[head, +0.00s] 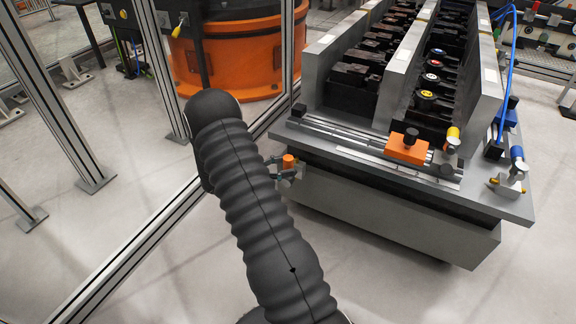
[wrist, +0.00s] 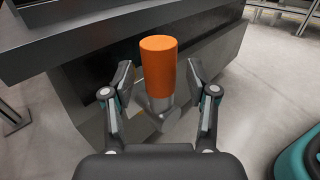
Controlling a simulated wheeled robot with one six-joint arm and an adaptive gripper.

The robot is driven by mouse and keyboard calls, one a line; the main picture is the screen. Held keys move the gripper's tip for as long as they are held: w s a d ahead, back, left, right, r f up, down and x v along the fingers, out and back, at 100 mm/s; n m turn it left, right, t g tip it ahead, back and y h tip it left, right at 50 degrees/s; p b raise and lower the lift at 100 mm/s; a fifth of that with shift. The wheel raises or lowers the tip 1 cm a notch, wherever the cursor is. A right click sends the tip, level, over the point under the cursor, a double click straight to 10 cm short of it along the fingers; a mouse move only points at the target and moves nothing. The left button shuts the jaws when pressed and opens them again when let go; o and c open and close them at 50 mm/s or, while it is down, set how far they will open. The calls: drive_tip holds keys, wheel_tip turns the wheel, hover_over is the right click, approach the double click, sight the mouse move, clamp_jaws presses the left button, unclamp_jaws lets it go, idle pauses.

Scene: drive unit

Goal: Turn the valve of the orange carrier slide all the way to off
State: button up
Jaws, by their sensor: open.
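An orange cylindrical valve handle (wrist: 159,72) on a grey metal stem (wrist: 160,106) stands in the middle of the wrist view. My gripper (wrist: 159,76) is open, one finger on each side of the handle in the picture, with a visible gap on both sides. How deep the handle sits between the fingers is unclear. In the head view the orange handle (head: 288,160) shows small at the left end of the machine bench, with my gripper (head: 284,172) beside it, partly hidden by my arm. The orange carrier slide (head: 406,148) with a black knob sits on the bench's front rail.
Framed fence posts (head: 160,70) stand left of my arm. The floor in front of the bench is clear.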

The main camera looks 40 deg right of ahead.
drive_tip(key=shift+x, duration=0.85)
clamp_jaws()
